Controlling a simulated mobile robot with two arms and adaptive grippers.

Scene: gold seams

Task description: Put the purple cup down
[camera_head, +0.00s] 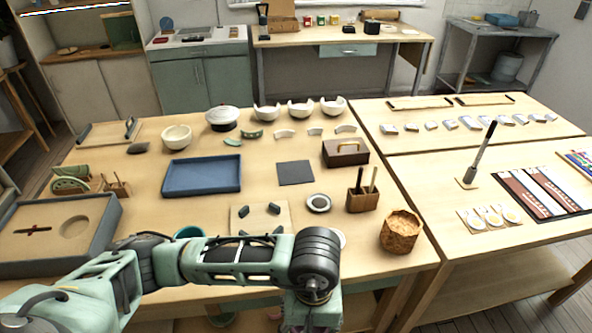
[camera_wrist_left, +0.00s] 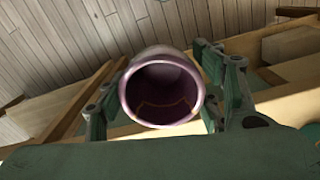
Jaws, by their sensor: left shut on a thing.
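The purple cup (camera_wrist_left: 160,90) sits between the two fingers of my left gripper (camera_wrist_left: 158,98) in the left wrist view. The fingers are shut on it, one on each side. Its round mouth faces the wrist camera and its inside looks empty. A thin gold seam runs across the inner wall. In the head view my left arm reaches across the front of the table, and the left gripper (camera_head: 312,312) points down near the bottom edge of the picture. I cannot make out the cup clearly there. My right gripper is not in view.
The wooden table (camera_head: 120,215) holds a blue tray (camera_head: 202,177), a dark square mat (camera_head: 296,172), a pale board (camera_head: 243,218), a small round dish (camera_head: 318,203), a tool holder (camera_head: 362,200) and a cork pot (camera_head: 401,232). White bowls stand along its back.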

